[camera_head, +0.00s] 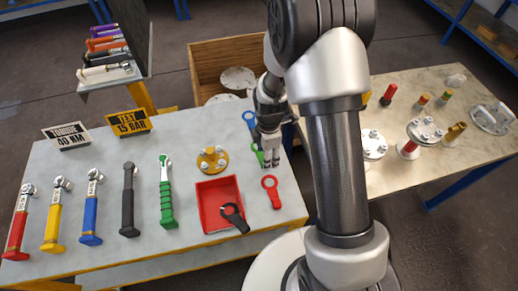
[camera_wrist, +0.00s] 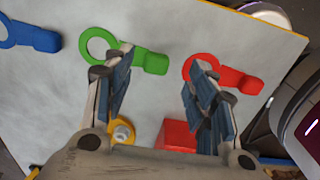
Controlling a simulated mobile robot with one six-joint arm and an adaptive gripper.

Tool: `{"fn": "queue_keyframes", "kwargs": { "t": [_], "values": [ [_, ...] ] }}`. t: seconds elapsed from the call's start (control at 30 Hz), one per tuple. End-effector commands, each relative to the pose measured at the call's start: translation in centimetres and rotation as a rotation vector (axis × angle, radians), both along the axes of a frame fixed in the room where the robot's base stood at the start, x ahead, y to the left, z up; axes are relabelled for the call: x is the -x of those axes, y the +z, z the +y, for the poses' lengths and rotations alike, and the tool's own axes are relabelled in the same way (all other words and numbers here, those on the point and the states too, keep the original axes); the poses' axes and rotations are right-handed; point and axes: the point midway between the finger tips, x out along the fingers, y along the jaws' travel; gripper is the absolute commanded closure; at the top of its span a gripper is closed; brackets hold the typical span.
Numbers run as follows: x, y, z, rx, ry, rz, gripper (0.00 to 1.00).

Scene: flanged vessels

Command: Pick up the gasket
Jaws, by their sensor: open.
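Several flat ring-shaped pieces with tabs, which look like gaskets, are on the grey table. A blue one (camera_head: 249,121), a green one (camera_head: 257,153) and a red one (camera_head: 272,194) lie in a row. A black one (camera_head: 235,219) lies in and over the edge of the red tray (camera_head: 205,187). My gripper (camera_head: 270,162) is open over the table by the green piece and partly hides it. In the wrist view the green piece (camera_wrist: 150,62) and red piece (camera_wrist: 245,82) lie beyond my empty fingers (camera_wrist: 163,70); the blue piece (camera_wrist: 38,40) is at left.
A yellow flange with bolts (camera_head: 212,159) stands behind the tray. Several torque wrenches, including a green one (camera_head: 166,195), lie at left. Signs (camera_head: 128,122) stand at the back. A second table (camera_head: 450,90) with flanged parts is at right, a wooden crate (camera_head: 205,65) behind.

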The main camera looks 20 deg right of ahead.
Motion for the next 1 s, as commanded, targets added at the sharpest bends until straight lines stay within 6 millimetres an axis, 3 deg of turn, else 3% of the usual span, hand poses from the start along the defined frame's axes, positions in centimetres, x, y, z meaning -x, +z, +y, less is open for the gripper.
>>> {"fn": "queue_keyframes", "kwargs": {
  "t": [0.23, 0.5, 1.0],
  "values": [
    [-0.2, -4.0, 0.1, 0.0, 0.0, 0.003, 0.48],
    [-0.3, -4.1, 0.1, 0.0, 0.0, 0.001, 0.49],
    [-0.3, -4.1, 0.1, 0.0, 0.0, 0.001, 0.82]
  ]
}}
